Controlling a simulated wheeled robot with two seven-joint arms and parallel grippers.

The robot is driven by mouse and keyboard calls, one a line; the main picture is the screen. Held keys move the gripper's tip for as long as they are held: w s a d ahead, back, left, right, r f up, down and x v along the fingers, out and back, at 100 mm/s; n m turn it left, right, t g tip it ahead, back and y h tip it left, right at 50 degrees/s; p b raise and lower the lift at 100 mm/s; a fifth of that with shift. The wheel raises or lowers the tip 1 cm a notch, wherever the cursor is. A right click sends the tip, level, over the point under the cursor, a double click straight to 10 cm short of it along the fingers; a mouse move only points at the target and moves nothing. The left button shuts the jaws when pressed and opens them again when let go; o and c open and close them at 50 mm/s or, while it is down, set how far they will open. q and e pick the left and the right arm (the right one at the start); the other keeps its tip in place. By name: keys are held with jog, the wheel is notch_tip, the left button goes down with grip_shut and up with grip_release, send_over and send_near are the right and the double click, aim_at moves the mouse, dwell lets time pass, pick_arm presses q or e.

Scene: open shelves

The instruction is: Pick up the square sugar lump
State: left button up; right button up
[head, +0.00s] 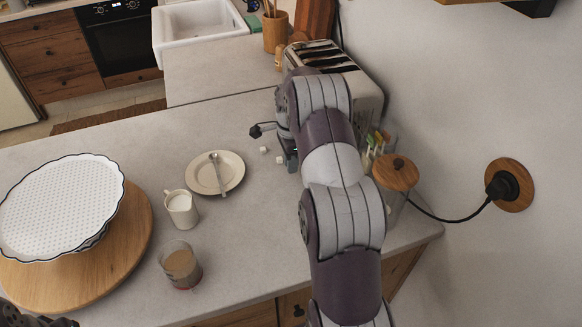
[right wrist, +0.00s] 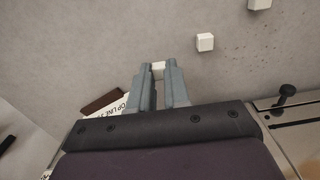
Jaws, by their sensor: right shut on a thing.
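A small white sugar lump (right wrist: 158,70) sits between the fingertips of my right gripper (right wrist: 159,77) in the right wrist view. The fingers are shut on it, with its outer face showing. A second white lump (right wrist: 205,42) lies apart from the gripper, up and to the right, and a third (right wrist: 260,4) shows at the top edge. In the head view two loose white lumps (head: 264,150) (head: 279,160) lie on the counter beside my right gripper (head: 291,158), which my arm mostly hides. The held lump cannot be made out there. My left gripper is not clearly seen.
A toaster (head: 368,88) and a wooden-lidded jar (head: 397,172) stand close to my right arm. A plate (head: 233,171) with a spoon, a milk jug (head: 181,209), a glass of brown drink (head: 181,266) and a scalloped tray (head: 60,205) on a round board (head: 135,240) stand left.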

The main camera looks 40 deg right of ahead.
jog(key=r, duration=0.1)
jog(key=s+r, duration=0.1)
jog(key=shift+d+r+b, duration=0.15)
jog(key=shift+r+b, duration=0.2)
jog(key=shift+r, duration=0.05)
jog(key=s+d+r, duration=0.2)
jog(key=s+r, duration=0.4)
jog(key=s, duration=0.4)
jog(key=shift+s+r, duration=0.2)
jog(key=shift+s, duration=0.05)
